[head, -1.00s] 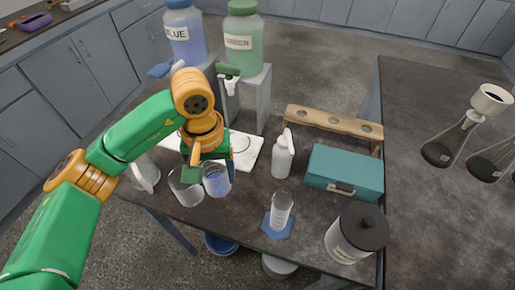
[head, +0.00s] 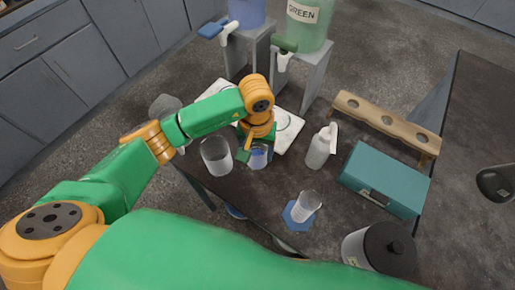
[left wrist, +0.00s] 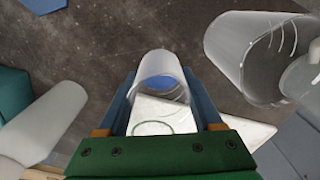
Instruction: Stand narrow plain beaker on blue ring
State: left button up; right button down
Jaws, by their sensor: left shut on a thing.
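The narrow plain beaker (head: 259,160) is clear glass with blue liquid in it. My left gripper (head: 247,150) is shut on it, at the front edge of the white board (head: 291,137). In the left wrist view the beaker (left wrist: 160,65) is between the two fingers, in front of the board (left wrist: 147,110). A dark green ring outline shows on the board there. I cannot see a blue ring; my arm and gripper cover part of the board. Whether the beaker touches the surface is unclear. My right gripper is not in view.
A wider beaker (head: 215,155) stands just left of the held one. A white bottle (head: 318,150) is to the right. A glass cylinder (head: 306,206) stands on a blue hexagonal mat (head: 296,222). Dispensers on grey stands (head: 318,70) rise behind the board.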

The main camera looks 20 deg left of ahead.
pick_arm(q)
jog(key=shift+s+f+b, duration=0.1)
jog(key=shift+f+b, duration=0.05)
jog(key=shift+b, duration=0.15)
jog(key=o, duration=1.4)
jog(key=shift+o, duration=0.2)
